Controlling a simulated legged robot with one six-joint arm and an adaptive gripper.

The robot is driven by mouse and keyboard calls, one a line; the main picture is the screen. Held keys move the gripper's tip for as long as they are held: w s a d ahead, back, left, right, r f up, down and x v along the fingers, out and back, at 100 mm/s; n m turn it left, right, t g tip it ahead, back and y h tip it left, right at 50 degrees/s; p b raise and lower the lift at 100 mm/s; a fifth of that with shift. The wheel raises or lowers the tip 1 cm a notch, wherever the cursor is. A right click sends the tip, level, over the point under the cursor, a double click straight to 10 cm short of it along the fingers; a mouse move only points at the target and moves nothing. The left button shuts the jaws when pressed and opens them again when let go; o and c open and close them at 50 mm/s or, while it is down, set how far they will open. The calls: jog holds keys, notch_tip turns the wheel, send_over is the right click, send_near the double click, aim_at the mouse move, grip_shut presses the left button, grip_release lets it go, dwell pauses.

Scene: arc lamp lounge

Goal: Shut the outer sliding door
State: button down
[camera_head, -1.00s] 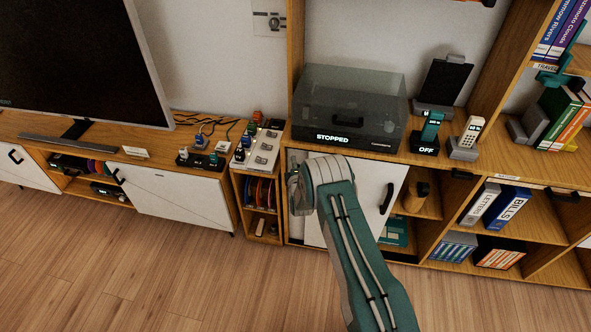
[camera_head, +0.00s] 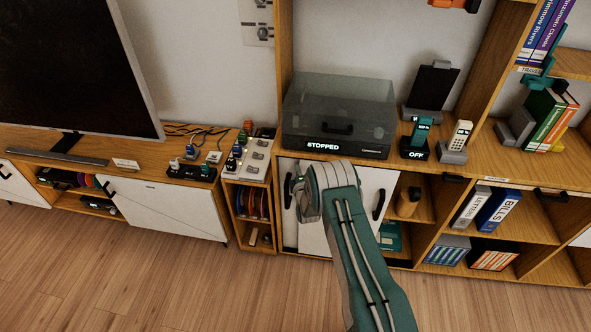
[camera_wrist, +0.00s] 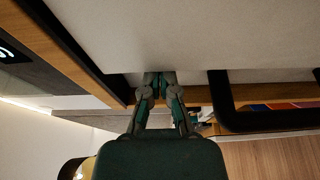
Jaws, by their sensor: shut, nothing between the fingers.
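The white sliding door (camera_head: 366,190) is in the low cabinet under the smoked box, with a black handle (camera_head: 380,205) near its right edge. A narrow strip of white with a second dark handle (camera_head: 288,190) shows at the left of the bay. To the door's right, the bay stands open. My arm covers the middle of the front and hides my fingers in the head view. In the wrist view, my gripper (camera_wrist: 159,78) is shut and empty, its tips at the edge of a white panel (camera_wrist: 200,35). Contact is unclear. A black handle (camera_wrist: 222,100) is to their right.
The smoked box marked STOPPED (camera_head: 340,115) stands on the cabinet top, with a handset (camera_head: 458,135) and a stand marked OFF (camera_head: 416,145) beside it. Binders (camera_head: 497,208) fill shelves to the right. The wooden floor (camera_head: 180,285) in front is clear.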

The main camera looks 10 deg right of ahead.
aim_at(367, 177)
jog(key=s+d, duration=0.2)
jog(key=d, duration=0.6)
jog(key=s+d, duration=0.3)
jog(key=d, duration=0.4)
jog(key=s+d, duration=0.2)
jog(key=d, duration=0.6)
jog(key=shift+s+d, duration=0.3)
